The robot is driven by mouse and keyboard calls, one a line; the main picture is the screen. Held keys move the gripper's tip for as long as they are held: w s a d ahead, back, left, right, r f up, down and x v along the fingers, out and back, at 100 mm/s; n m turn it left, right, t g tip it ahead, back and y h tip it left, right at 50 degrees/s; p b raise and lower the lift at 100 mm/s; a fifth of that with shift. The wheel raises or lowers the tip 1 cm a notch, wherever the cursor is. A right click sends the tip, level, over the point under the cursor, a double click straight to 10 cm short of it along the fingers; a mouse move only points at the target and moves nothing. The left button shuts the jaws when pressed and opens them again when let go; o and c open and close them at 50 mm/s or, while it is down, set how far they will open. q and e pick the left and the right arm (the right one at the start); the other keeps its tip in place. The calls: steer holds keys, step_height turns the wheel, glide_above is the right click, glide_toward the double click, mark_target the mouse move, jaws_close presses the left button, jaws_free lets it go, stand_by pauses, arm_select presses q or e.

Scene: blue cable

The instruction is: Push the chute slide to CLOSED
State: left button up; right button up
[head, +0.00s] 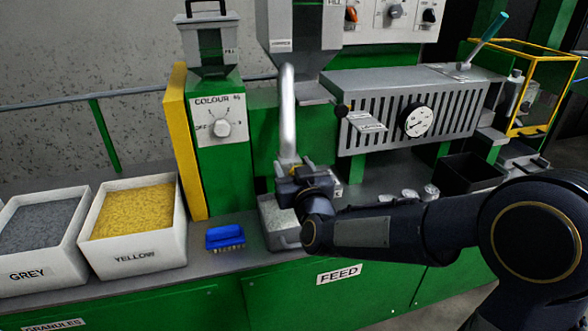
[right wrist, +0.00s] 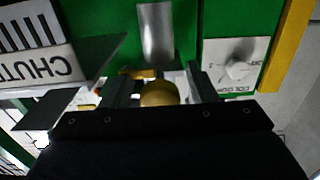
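My right gripper (head: 294,172) is at the lower end of the upright silver tube (head: 288,110), above the pale bin on the bench. In the right wrist view, the picture is upside down and the two fingers of my right gripper (right wrist: 160,82) stand apart with a round brass knob (right wrist: 158,94) between them. I cannot tell whether they press on it. A CHUTE sign (right wrist: 38,68) is at the left there. The slide's body and its end position are hidden behind my gripper and wrist. My left gripper is not in view.
A slotted grey housing (head: 405,110) with a gauge stands right of the tube. A COLOUR dial panel (head: 220,122) and yellow panel (head: 184,140) stand left. A blue brush (head: 225,236) and bins of yellow (head: 135,250) and grey (head: 38,268) granules sit on the bench.

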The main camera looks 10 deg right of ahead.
steer(key=s+p, duration=0.1)
steer(key=s, duration=0.6)
steer(key=shift+s+d, duration=0.15)
steer(key=shift+s, duration=0.25)
steer(key=s+d+f+m+g+y, duration=0.1)
steer(key=s+d+f+g, duration=0.2)
steer(key=s, duration=0.6)
steer(key=s+d+f+g+y, duration=0.1)
steer(key=s+f+g, duration=0.2)
steer(key=s+g, duration=0.35)
steer(key=s+d+f+m+g+y, duration=0.1)
steer(key=s+d+f+g, duration=0.15)
steer(key=s, duration=0.85)
step_height(320, 180, up, 21)
steer(key=p, duration=2.2)
steer(key=shift+w+a+p, duration=0.35)
steer(key=shift+a, duration=0.05)
